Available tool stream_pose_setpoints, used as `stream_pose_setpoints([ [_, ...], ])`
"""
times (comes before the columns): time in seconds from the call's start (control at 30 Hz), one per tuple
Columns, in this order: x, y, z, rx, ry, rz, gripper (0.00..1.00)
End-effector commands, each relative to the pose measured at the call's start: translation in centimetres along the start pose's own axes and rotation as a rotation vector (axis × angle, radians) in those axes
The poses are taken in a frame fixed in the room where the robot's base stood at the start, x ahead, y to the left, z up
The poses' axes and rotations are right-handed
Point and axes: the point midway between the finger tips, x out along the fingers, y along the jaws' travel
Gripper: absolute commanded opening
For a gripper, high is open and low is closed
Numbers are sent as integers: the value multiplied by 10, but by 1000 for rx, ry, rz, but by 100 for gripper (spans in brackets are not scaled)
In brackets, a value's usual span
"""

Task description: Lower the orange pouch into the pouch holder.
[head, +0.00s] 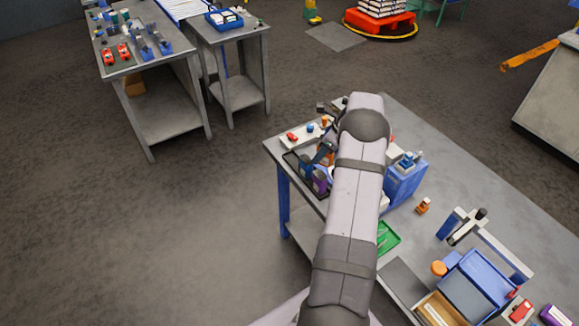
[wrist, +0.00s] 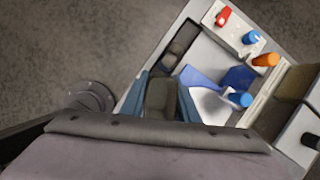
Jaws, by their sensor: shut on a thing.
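My gripper (head: 323,152) is over the left part of the workbench, partly behind my arm in the head view. In the wrist view a grey finger of my gripper (wrist: 160,97) shows above the dark wrist housing. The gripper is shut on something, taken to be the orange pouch.
A blue box (head: 404,185) stands right of my arm. A green tray (head: 388,238) and a blue bin (head: 470,285) lie nearer. The right back of the bench is clear.

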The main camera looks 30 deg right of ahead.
Motion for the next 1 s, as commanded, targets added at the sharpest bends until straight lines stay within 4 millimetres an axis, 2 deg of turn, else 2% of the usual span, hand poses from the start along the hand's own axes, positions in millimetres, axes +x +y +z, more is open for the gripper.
stream_pose_setpoints([
  [0.1, -5, -29, -24, 188, 0, -80, 4],
  [0.2, -10, -45, -38, 303, 0, -128, 4],
  [0.33, -14, -58, -51, 398, 1, -165, 4],
  [0.67, -16, -63, -57, 445, 1, -184, 4],
  [1.0, -2, -63, -62, 444, 2, -182, 4],
])
